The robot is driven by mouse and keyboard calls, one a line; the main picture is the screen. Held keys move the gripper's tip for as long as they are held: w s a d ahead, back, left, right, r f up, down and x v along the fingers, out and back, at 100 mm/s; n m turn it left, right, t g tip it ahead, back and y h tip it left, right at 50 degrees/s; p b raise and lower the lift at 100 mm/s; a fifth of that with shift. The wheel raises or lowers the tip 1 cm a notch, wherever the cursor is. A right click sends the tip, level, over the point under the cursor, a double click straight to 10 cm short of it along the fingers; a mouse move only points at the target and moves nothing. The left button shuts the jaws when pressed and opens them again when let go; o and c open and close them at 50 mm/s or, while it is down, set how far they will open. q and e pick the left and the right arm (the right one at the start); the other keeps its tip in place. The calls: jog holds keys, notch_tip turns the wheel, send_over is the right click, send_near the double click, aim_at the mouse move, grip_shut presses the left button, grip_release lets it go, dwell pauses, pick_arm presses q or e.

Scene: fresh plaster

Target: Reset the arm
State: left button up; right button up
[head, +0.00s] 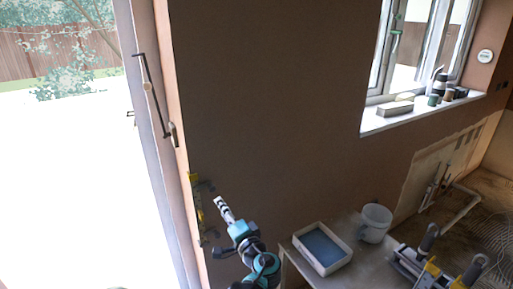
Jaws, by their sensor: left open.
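My left arm, teal and black, rises from the bottom edge in the head view. Its left gripper (222,208) points up and to the left, in front of the brown plaster wall (285,110). Its jaws are open, and I see nothing held between them. The fingers are small and seen nearly edge-on. My right gripper does not show.
A yellow-and-grey fixture (199,205) is just left of my gripper. A windowsill (415,113) holds small items.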

pick_arm(q)
jog(key=s+a+f+n+g+h, duration=0.3)
jog(key=s+a+f+n+g, duration=0.15)
jog(key=s+a, duration=0.5)
jog(key=s+d+f+n+g+h, duration=0.1)
jog(key=s+d+f+h, duration=0.1)
jog(key=s, duration=0.6)
jog(key=s+d+f+n+g+h, duration=0.1)
jog(key=s+d+f+n+h, duration=0.1)
jog(key=s, duration=0.7)
jog(key=d+f+h, duration=0.1)
jog(key=d+h, duration=0.1)
jog(key=h, duration=0.1)
jog(key=shift+d+g, duration=0.25)
jog(key=shift+g, duration=0.1)
